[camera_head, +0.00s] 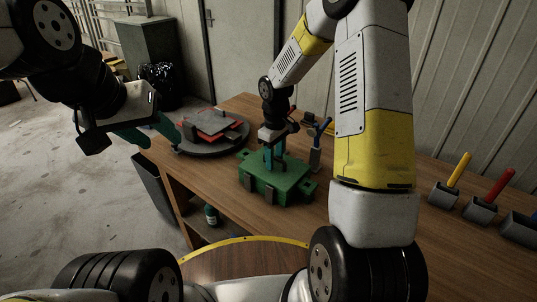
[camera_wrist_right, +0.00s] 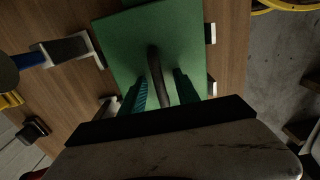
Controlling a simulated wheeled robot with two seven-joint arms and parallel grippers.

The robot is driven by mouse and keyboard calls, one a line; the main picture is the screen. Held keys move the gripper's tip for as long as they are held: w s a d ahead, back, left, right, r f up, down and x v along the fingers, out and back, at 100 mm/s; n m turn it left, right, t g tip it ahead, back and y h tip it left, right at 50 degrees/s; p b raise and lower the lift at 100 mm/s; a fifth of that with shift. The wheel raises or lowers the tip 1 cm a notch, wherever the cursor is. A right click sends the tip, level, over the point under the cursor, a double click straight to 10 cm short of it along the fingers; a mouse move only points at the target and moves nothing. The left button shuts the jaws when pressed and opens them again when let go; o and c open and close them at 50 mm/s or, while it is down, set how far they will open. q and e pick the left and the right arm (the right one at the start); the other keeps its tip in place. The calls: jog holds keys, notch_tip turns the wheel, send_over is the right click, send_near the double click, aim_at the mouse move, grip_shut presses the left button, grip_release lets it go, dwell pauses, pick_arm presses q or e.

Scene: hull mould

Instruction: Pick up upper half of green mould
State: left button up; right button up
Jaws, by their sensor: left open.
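The green mould (camera_head: 277,181) sits on the wooden table, and its flat green top fills the middle of the right wrist view (camera_wrist_right: 125,45). A dark curved handle (camera_wrist_right: 158,75) stands up from that top. My right gripper (camera_head: 273,158) is over the mould, pointing down. In the right wrist view its teal fingers (camera_wrist_right: 161,90) are apart, one on each side of the handle, with gaps visible. The seam between the mould's halves is not clear. My left gripper (camera_head: 160,139) is open and empty at the table's left edge, away from the mould.
A round dark turntable (camera_head: 213,145) with a red and grey piece (camera_head: 211,124) stands left of the mould. A blue-handled tool (camera_head: 320,135) stands close behind it. Grey blocks with yellow (camera_head: 459,169) and red (camera_head: 503,181) handles are at the right. Table between is clear.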

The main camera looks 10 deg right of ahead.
grip_shut()
dwell(1.4)
